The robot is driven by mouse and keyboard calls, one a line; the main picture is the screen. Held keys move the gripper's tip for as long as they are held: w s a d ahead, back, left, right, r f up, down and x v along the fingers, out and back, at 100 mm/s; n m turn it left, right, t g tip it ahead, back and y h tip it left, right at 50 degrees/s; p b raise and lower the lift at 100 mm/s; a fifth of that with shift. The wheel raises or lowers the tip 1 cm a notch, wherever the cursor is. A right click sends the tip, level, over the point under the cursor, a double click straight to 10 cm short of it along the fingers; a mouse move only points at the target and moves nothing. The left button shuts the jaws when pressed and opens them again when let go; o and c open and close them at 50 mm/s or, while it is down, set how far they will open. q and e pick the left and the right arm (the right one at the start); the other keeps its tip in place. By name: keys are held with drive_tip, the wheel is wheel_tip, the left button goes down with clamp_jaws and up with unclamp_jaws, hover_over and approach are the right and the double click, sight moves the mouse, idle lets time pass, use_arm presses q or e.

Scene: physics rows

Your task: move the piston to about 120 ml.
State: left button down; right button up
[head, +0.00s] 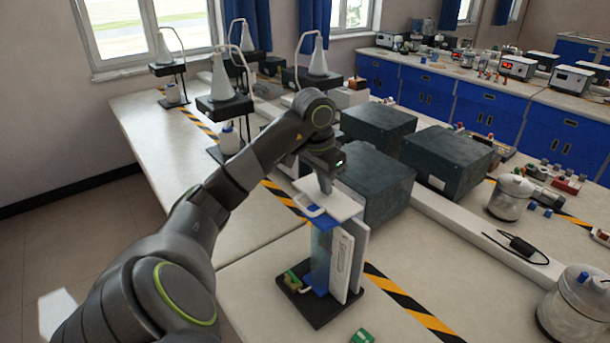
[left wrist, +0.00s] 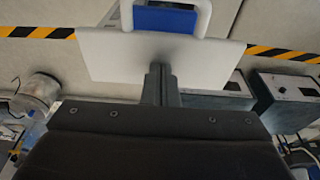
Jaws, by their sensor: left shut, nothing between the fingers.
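The piston stands on a bench as part of an upright apparatus with a clear cylinder (head: 321,256), a white scale panel (head: 342,262) and a dark base plate (head: 320,305). A white plate (head: 343,202) tops the piston. My left gripper (head: 326,188) points down at this plate, shut and empty, its fingertips touching or just above it. In the left wrist view the shut fingers (left wrist: 159,88) meet the white plate (left wrist: 110,55), with a blue part and white handle (left wrist: 165,18) beyond. The scale reading is too small to tell. My right gripper is not in view.
Dark boxes (head: 447,160) stand behind and right of the apparatus. Flasks on stands (head: 225,90) are at the back left. Glass jars (head: 508,198) stand at the right. A small green part (head: 362,336) lies near the front.

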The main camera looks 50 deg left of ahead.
use_arm(q)
drive_tip(key=shift+r, duration=0.1)
wheel_tip(320, 180, up, 7)
drive_tip(key=p, duration=0.7)
idle(0.4)
